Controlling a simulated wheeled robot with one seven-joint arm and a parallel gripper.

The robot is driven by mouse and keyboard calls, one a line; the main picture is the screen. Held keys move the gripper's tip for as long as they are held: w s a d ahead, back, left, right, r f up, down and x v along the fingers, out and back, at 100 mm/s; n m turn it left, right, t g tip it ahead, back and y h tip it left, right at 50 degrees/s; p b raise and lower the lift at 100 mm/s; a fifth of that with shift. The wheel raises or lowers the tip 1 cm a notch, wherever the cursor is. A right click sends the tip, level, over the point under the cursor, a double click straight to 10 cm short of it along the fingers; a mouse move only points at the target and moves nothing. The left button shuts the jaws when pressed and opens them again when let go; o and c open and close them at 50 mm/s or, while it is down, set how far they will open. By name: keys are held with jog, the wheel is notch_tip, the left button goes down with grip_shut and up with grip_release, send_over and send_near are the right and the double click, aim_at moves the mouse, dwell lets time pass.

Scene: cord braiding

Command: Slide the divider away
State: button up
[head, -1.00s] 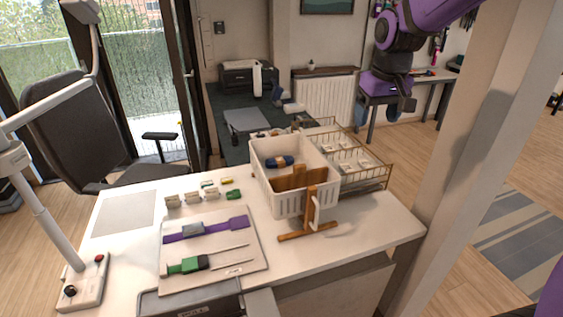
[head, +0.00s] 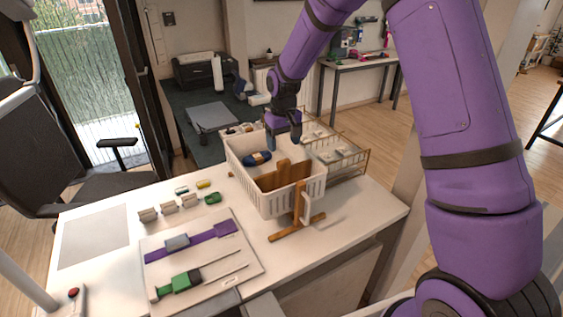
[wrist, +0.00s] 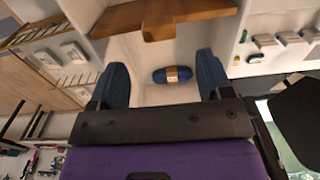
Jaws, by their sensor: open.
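The brown wooden divider (head: 285,176) stands across the inside of the white basket (head: 284,207), towards its near side. In the wrist view the divider (wrist: 165,14) crosses the top of the picture, with a raised middle tab. My gripper (head: 283,141) is above the far part of the basket, pointing down. Its two blue fingers are wide apart in the wrist view (wrist: 162,76), with nothing held between them. The divider lies beyond the fingertips and apart from them. A dark blue bundle with a tan band (head: 257,158) lies on the basket floor behind the divider.
A wooden stand (head: 298,213) with a white hook stands close in front of the basket. A wire rack (head: 345,158) is on the right. A board (head: 215,275) with purple and green tools lies at the left front, with small blocks behind it.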

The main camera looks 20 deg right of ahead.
aim_at(284, 161)
notch_tip(284, 161, down, 8)
jog(key=shift+r, duration=0.1)
dwell(0.4)
